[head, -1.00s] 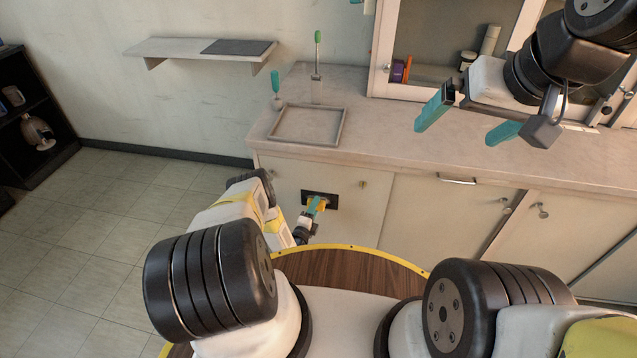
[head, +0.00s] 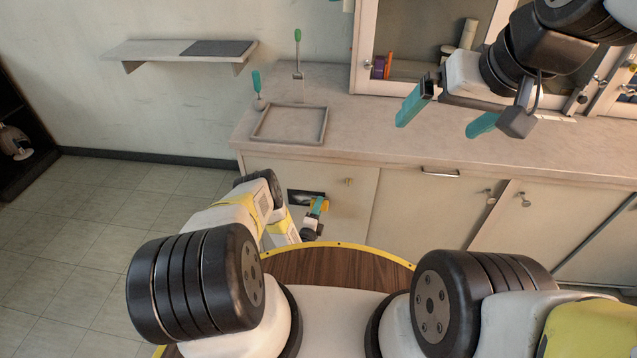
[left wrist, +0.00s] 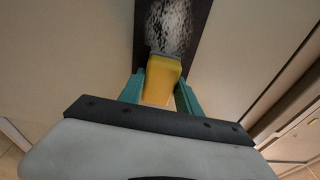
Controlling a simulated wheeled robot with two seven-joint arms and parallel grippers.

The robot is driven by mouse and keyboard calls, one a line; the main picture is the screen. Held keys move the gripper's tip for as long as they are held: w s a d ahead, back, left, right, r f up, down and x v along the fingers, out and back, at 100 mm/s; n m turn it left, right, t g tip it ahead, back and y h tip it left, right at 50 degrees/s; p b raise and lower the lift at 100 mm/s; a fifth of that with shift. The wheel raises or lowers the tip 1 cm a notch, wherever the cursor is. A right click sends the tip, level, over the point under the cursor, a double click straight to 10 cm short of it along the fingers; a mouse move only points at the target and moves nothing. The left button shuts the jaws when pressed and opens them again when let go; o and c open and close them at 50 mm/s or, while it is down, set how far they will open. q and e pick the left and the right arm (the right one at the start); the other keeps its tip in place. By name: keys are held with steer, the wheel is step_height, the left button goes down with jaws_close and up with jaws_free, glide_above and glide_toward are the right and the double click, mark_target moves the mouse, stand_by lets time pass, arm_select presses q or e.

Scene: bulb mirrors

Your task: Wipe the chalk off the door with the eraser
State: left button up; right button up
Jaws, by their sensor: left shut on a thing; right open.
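My left gripper (head: 315,210) is shut on the yellow eraser (head: 319,204), low in front of the cabinet door (head: 350,215). The door has a dark panel (head: 293,196) with whitish chalk (head: 306,198) on it. In the left wrist view the eraser (left wrist: 163,72) sits between the teal fingers, its grey far face at the lower end of the speckled chalk (left wrist: 171,25). I cannot tell whether it touches the panel. My right gripper (head: 448,114) is open and empty above the counter.
The counter (head: 370,125) carries an empty tray frame (head: 290,124), a teal-handled tool (head: 257,88) and a green-tipped tool (head: 298,55). A wall shelf (head: 165,51) is at the upper left. A glass-fronted cabinet (head: 365,45) stands on the counter. The floor at left is clear.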

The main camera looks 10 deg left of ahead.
mark_target(294, 198)
arm_select(q)
steer(key=shift+w+a, duration=0.15)
steer(key=shift+a, duration=2.55)
steer(key=shift+w+a, duration=0.15)
steer(key=shift+a, duration=2.55)
steer(key=shift+s, duration=0.1)
steer(key=shift+s, duration=2.95)
steer(key=s, duration=0.3)
steer(key=shift+a, duration=0.1)
steer(key=shift+w, duration=0.15)
steer(key=shift+w, duration=3.3)
